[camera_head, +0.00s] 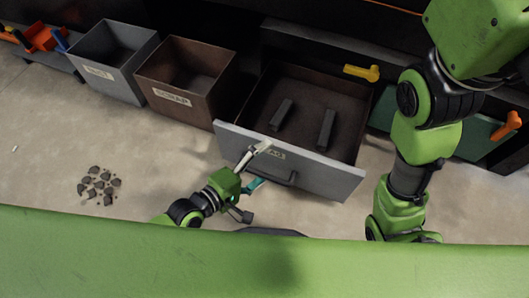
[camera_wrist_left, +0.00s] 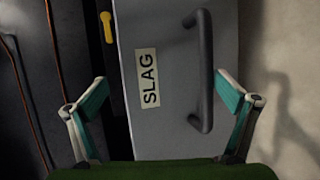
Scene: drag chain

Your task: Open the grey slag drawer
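The grey slag drawer (camera_head: 325,182) stands pulled out in the head view, with its dark inside showing. Two dark bars (camera_head: 326,128) lie in it. Its front bears a SLAG label (camera_wrist_left: 148,78) and a dark bar handle (camera_wrist_left: 205,70); the handle also shows in the head view (camera_head: 280,178). My left gripper (camera_head: 262,166) is in front of the drawer face, near the label and handle. The handle lies ahead, nearer the right finger. My right gripper is out of view.
A grey bin (camera_head: 108,85) and a brown scrap bin (camera_head: 180,103) stand left of the drawer. Dark lumps (camera_head: 98,184) lie on the floor at left. A yellow handle (camera_head: 362,72) and an orange handle (camera_head: 508,125) stick out at right.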

